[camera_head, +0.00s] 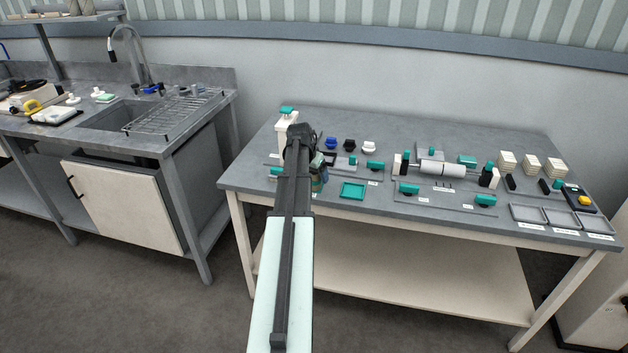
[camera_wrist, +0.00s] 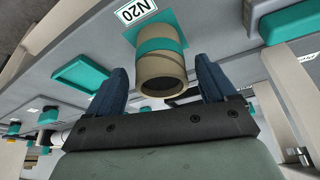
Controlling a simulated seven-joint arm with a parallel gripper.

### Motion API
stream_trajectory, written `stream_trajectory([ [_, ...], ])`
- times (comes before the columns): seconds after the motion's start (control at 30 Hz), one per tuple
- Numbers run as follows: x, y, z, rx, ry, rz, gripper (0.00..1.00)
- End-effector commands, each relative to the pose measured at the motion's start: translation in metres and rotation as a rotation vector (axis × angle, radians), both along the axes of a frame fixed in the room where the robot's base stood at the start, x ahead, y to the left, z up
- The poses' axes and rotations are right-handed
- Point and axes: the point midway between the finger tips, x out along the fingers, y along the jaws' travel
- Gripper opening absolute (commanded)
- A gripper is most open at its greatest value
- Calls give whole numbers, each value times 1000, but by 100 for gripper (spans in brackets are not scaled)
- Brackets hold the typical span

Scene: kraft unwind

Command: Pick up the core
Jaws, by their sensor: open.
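The core appears to be the tan, hollow cylinder with a teal band (camera_wrist: 160,62) in the wrist view. Its dark open end faces the camera, and its far end is at a teal square patch on the grey table by a label reading N20. My gripper (camera_wrist: 161,68) is open, with one dark blue finger on each side of the cylinder. Small gaps show between fingers and cylinder, so it is not clamped.
A teal tray (camera_head: 353,190) lies right of my arm and also shows in the wrist view (camera_wrist: 88,70). A white post with a teal top (camera_head: 286,128) stands behind my arm. A white roll on a fixture (camera_head: 441,168), block stacks and grey trays (camera_head: 527,214) fill the right side.

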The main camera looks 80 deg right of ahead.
Motion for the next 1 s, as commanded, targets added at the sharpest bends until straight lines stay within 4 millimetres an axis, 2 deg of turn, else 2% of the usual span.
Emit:
stream_trajectory([
  [0.2,-2,-11,-25,1,1,0,84],
  [0.5,-3,-12,-30,0,0,0,84],
  [1.0,-3,-12,-29,0,0,0,37],
])
